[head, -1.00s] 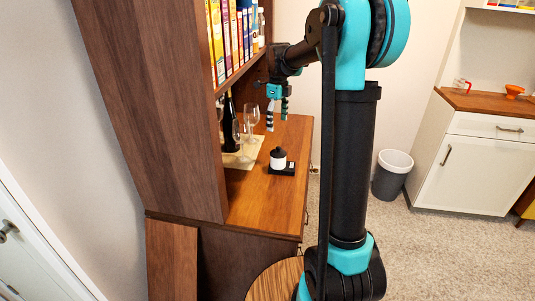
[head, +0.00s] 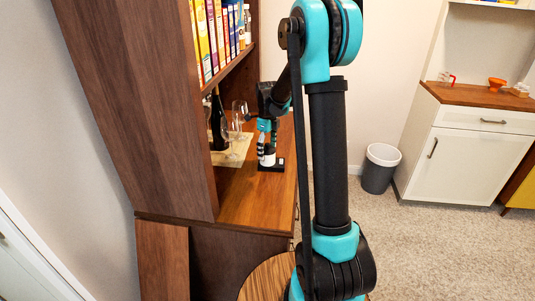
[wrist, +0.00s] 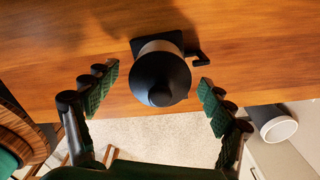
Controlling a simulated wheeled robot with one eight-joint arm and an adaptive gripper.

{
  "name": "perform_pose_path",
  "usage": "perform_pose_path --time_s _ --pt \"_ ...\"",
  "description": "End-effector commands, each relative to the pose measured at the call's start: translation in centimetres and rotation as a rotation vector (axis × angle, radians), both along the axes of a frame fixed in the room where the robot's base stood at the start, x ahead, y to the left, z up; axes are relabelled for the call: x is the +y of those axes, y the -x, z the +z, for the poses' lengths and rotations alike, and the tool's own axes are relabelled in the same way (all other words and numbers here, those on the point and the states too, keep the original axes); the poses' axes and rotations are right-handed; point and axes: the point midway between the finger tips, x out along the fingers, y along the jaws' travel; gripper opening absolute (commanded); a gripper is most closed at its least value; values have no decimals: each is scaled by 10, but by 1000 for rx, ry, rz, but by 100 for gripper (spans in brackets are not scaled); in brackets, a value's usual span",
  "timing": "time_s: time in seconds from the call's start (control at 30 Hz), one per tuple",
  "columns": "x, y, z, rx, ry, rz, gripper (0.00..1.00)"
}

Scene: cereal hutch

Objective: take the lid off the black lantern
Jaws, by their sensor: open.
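The black lantern stands upright on the wooden counter; its pale body (head: 267,160) shows low between my fingers in the head view. In the wrist view its round black lid (wrist: 162,75) with a small knob faces me, with a strip of the pale body (wrist: 160,46) and the dark base (wrist: 140,42) behind it. My gripper (wrist: 156,84) is open, with one finger on each side of the lid and a visible gap on both sides. In the head view my gripper (head: 266,141) is down at the lantern and hides most of its lid.
Wine glasses (head: 240,112) and a dark bottle (head: 218,122) stand on a pale mat just left of the lantern. A shelf of boxes (head: 215,35) hangs above. The counter (head: 255,205) in front is clear. A grey bin (head: 380,168) stands on the floor at right.

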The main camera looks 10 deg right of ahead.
Motion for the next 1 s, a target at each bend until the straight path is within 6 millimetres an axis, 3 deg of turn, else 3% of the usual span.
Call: perform_pose_path --time_s 0.2,0.47,0.9,1.0 --pt "-1 0 -24 0 0 0 82" --pt "-1 0 -26 0 0 0 82" --pt "-1 0 -26 0 0 0 27" --pt "-1 0 -26 0 0 0 27"
